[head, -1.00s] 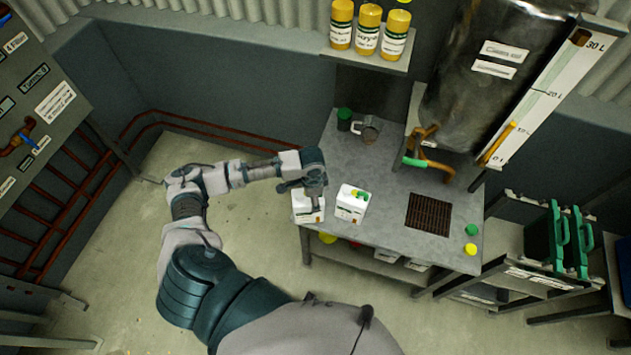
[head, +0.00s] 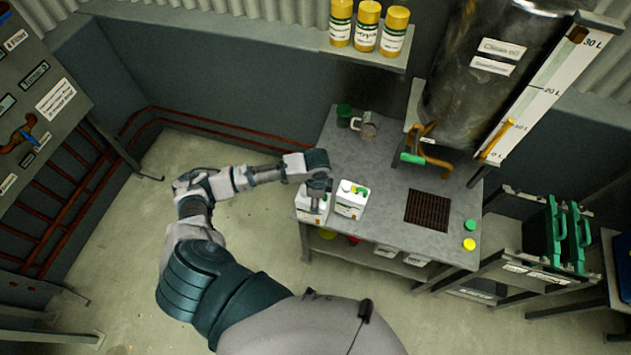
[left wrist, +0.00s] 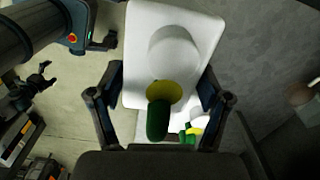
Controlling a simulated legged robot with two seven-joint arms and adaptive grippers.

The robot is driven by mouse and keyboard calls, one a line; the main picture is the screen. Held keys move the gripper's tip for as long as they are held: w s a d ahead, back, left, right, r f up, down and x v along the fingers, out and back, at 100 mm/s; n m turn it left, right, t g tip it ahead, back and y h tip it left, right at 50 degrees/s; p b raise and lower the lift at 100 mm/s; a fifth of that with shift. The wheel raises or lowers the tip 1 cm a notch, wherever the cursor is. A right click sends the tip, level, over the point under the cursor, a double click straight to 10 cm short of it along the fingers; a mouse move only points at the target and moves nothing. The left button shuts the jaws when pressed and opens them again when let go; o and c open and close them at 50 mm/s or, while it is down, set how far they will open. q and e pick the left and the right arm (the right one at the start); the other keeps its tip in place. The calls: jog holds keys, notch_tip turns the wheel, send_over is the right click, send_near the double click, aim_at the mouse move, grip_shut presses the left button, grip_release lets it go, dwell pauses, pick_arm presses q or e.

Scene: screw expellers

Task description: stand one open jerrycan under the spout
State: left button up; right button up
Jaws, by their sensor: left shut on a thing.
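Two white jerrycans stand side by side at the front left of the grey bench. My left gripper (head: 318,203) is shut on the left jerrycan (head: 304,213), with one finger on either side of it in the left wrist view (left wrist: 160,100). That view shows a yellow and green piece on this can; its mouth is not clear. The right jerrycan (head: 349,206) has a green and yellow top and stands apart. The brass spout (head: 432,161) with a green handle is under the steel tank, behind the grate (head: 428,210). My right gripper (left wrist: 42,77) looks open, away from the bench.
A green cap (head: 470,225) and a yellow cap (head: 469,244) lie at the bench's right edge. A mug (head: 366,125) and a dark green-topped pot (head: 344,116) stand at the back left. The bench between the right jerrycan and the grate is clear.

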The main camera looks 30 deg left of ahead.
pick_arm(q)
jog(key=w+a+f, duration=0.1)
jog(key=w+a, duration=0.4)
jog(key=w, duration=0.3)
jog(key=shift+w+a, duration=0.2)
jog(key=shift+w, duration=0.1)
jog(key=shift+f, duration=1.7)
jog(key=o, duration=1.8)
jog(key=shift+c, duration=0.2)
notch_tip(320, 180, up, 12)
